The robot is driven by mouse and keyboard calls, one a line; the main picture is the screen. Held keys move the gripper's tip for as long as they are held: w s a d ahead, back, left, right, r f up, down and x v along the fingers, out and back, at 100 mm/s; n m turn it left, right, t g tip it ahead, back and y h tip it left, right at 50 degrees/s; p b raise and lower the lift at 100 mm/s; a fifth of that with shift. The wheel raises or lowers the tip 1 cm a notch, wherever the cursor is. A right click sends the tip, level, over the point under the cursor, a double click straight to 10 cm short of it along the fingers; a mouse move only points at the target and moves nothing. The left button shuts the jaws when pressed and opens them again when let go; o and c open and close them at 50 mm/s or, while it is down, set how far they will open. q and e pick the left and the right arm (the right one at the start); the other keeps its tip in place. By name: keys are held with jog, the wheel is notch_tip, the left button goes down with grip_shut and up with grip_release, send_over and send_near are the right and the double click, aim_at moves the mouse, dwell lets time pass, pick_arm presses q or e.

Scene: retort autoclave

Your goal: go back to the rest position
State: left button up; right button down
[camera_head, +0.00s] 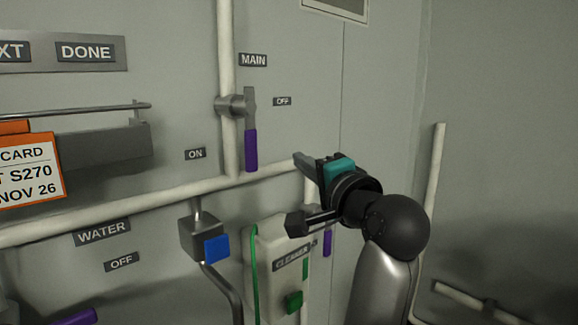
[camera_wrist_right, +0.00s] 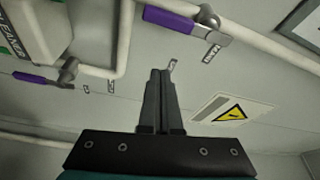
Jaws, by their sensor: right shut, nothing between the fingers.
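My right gripper (camera_head: 303,163) is raised in front of the grey panel wall, right of the main valve. In the right wrist view its two fingers (camera_wrist_right: 160,75) are together, with nothing between them. The main valve's purple handle (camera_head: 251,150) hangs straight down along the white pipe. My right gripper looks apart from this handle. My left gripper is not in view.
A cleaner unit (camera_head: 275,250) with a green hose stands below my right gripper, with a purple handle (camera_head: 327,243) beside it. A white pipe (camera_head: 120,210) crosses the wall. A box with a blue face (camera_head: 217,248) and an orange-edged card (camera_head: 30,180) are left.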

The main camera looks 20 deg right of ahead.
jog(key=shift+f, duration=0.1)
